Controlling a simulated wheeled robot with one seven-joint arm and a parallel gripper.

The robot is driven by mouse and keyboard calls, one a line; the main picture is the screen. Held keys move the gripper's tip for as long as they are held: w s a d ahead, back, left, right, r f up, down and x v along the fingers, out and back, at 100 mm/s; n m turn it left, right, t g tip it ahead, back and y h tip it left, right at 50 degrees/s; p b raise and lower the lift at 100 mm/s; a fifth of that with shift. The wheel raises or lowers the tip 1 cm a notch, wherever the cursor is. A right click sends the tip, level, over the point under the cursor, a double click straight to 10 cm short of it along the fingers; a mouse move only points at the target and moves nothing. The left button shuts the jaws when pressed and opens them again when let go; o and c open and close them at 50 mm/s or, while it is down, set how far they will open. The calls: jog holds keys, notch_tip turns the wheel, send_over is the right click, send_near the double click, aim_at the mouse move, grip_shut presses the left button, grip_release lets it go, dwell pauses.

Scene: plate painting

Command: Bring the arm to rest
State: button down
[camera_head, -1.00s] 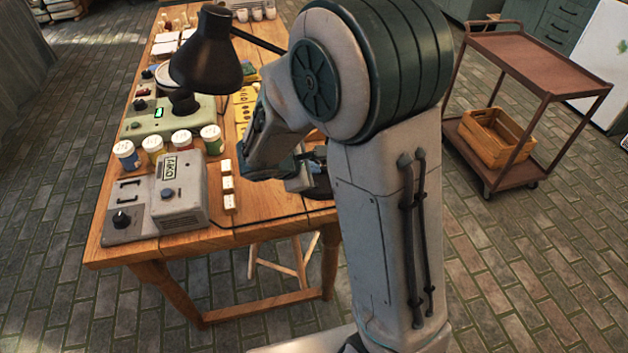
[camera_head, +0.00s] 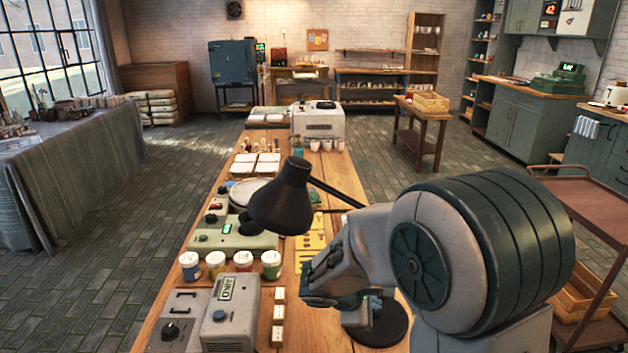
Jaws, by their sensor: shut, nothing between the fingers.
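My arm (camera_head: 420,250) is bent over the right side of the long wooden table (camera_head: 165,320), with its large round elbow joint at the lower right. My gripper (camera_head: 362,316) is at the low end of the forearm, above the table top and right of a row of small white blocks (camera_head: 278,315). The gripper is shut and empty, and its fingertips are partly hidden by my own arm links. A dark round disc (camera_head: 385,330) lies on the table just behind and below the gripper.
A black desk lamp (camera_head: 284,200) reaches over the table left of my forearm. Paint jars (camera_head: 243,261) and a grey device (camera_head: 231,315) stand to the left. A brown trolley (camera_head: 595,200) is at the right edge. Floor is clear left of the table.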

jog(key=s+r+m+g+y+p, duration=0.1)
jog(key=s+r+m+y+p, duration=0.1)
jog(key=s+r+m, duration=0.4)
jog(key=s+r+m+g+y+p, duration=0.1)
jog(key=s+r+m+y+p, duration=0.1)
jog(key=s+r+m+y, duration=0.3)
jog(key=s+r+m, duration=0.1)
jog(key=s+m, duration=0.2)
jog(key=s, duration=0.4)
jog(key=shift+s+r+m, duration=0.15)
jog(key=shift+s+m, duration=0.05)
jog(key=shift+m, duration=0.2)
